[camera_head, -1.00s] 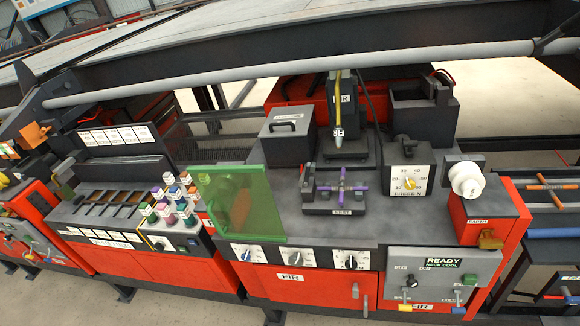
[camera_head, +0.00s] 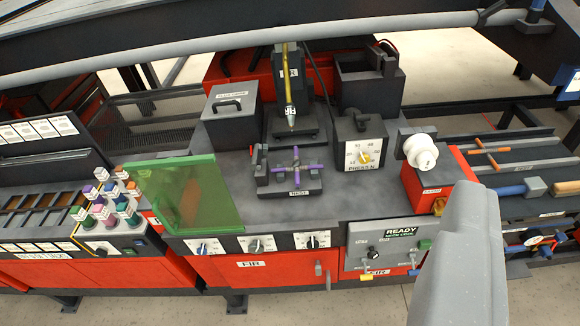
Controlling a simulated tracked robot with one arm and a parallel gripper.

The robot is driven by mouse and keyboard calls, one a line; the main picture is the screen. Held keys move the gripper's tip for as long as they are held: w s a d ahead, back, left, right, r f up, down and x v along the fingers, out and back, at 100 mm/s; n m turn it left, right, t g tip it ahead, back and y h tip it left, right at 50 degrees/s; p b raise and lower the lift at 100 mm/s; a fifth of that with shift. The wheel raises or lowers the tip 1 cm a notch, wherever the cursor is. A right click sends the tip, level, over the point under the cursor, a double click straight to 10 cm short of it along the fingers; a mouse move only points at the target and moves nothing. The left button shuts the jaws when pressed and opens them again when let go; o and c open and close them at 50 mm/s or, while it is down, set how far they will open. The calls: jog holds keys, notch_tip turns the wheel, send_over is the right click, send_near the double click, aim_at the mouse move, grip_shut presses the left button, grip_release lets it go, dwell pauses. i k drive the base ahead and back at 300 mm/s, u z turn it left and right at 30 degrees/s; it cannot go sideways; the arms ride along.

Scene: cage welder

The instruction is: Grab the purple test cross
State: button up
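The purple test cross (camera_head: 294,170) lies in the small dark holder labelled NEST (camera_head: 308,187) on top of the red and grey welding machine. It sits below and in front of the welding head's pointed tip (camera_head: 291,122). A large grey part (camera_head: 462,262) fills the lower right of the view, close to the camera; it looks like part of my arm or gripper. No fingertips show, so I cannot see my gripper's opening. The grey part is well apart from the cross, to its lower right.
A green translucent shield (camera_head: 180,195) stands left of the nest. The PRESS N dial box (camera_head: 362,138) and a white spool (camera_head: 419,151) stand to its right. A dark lidded box (camera_head: 229,112) is behind left. A long grey pipe (camera_head: 240,42) crosses above.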

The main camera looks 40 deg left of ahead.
aim_at(296, 167)
jog(key=i, duration=0.95)
jog(key=z, duration=0.05)
